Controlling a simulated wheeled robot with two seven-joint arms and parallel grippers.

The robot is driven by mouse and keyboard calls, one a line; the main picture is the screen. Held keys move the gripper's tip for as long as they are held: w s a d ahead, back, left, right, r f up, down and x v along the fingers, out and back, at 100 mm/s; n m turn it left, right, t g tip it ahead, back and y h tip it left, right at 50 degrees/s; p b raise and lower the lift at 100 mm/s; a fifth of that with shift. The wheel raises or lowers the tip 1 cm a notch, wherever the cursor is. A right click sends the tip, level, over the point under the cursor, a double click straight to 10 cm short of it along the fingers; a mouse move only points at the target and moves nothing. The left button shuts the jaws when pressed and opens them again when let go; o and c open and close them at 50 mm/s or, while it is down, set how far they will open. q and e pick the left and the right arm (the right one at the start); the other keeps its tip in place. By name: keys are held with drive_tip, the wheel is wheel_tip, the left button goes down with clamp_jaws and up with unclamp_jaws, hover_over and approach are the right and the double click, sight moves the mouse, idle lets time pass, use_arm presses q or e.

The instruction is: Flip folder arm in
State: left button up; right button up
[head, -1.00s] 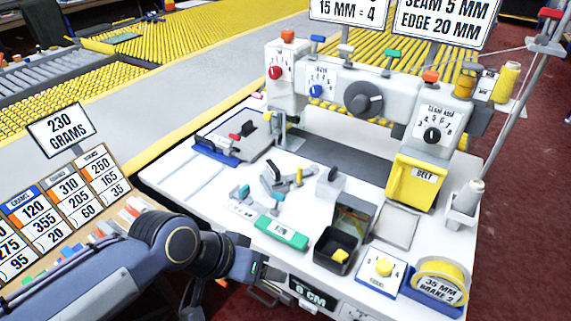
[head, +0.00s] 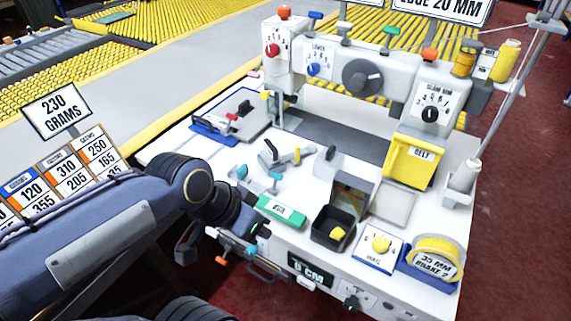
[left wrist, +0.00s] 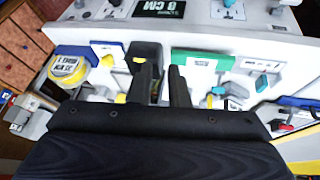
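A small grey swinging arm with a dark tip (head: 270,152) stands on the white table left of the sewing head, beside a short yellow post (head: 297,156); it looks like the folder arm, but I cannot be sure. Teal-tipped levers (head: 275,179) sit just in front of it, and one also shows in the left wrist view (left wrist: 219,91). My left gripper (left wrist: 162,76) has two black fingers with a narrow gap and nothing seen between them. In the head view its fingers are hard to make out past its wrist, near the table's front left edge. My right gripper is not visible.
A blue-based clamp (head: 215,134) is at the back left.

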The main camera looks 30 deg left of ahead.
use_arm(q)
drive_tip(key=w+a+m+y, duration=0.1)
drive_tip(key=w+m, duration=0.2)
drive_tip(key=w, duration=0.1)
drive_tip(key=w+a+m+g, duration=0.1)
drive_tip(key=w+m, duration=0.3)
drive_tip(key=w+a+m+g+y, duration=0.1)
drive_tip(key=w+a+m, duration=0.1)
drive_tip(key=w+m, duration=0.1)
drive_tip(key=shift+w+r+m+y, duration=0.3)
drive_tip(key=shift+w, duration=0.2)
clamp_jaws()
drive_tip(key=w+f+m+g+y, duration=0.1)
drive_tip(key=w+f+m+y, duration=0.1)
drive_tip(key=w+f+m, duration=0.4)
drive_tip(key=w+a+m, duration=0.1)
drive_tip(key=w+m, duration=0.4)
drive_tip(key=w, duration=0.3)
drive_tip(key=shift+w+m+y, duration=0.15)
drive_tip(key=shift+m+y, duration=0.15)
drive_tip(key=shift+m, duration=0.1)
drive_tip(key=shift+f, duration=0.15)
